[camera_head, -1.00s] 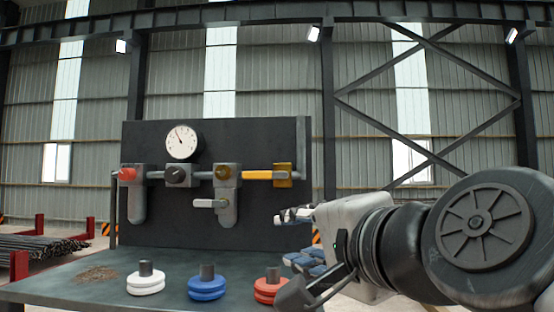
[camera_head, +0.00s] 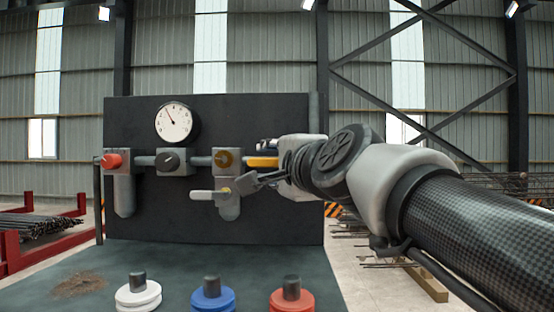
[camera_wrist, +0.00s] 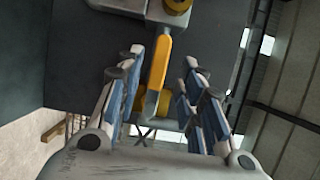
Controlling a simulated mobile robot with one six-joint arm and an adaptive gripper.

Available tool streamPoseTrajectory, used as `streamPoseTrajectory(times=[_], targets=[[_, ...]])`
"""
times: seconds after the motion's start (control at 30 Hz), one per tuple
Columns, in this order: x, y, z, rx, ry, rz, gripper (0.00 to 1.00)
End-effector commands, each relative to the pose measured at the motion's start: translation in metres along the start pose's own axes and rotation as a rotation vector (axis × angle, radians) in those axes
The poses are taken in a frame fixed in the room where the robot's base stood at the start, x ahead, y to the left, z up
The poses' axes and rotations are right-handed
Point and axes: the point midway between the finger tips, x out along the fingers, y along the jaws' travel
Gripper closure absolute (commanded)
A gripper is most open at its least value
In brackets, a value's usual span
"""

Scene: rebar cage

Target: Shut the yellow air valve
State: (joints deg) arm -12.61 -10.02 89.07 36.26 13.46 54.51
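In the wrist view the lever (camera_wrist: 158,75) runs down the picture between the two blue-padded fingers. My gripper (camera_wrist: 155,80) is open around the lever, with a visible gap on each side. In the head view my gripper (camera_head: 262,165) is in front of the panel and hides the lever's right end and the fitting behind it.
On the dark panel (camera_head: 270,220) are a gauge (camera_head: 173,122), a red knob (camera_head: 111,161), a black knob (camera_head: 168,160) and a grey lever (camera_head: 210,195) just below the yellow valve, near my lower finger. White, blue and red discs with posts stand on the bench below.

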Motion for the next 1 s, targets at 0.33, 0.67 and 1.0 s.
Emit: streamPoseTrajectory(times=[0.33, 0.67, 1.0], targets=[[0.043, 0.000, 0.000, 0.000, -0.001, 0.001, 0.65], [0.045, 0.000, 0.000, 0.000, 0.000, 0.000, 0.66], [0.045, 0.001, 0.000, 0.000, 0.000, 0.001, 0.88]])
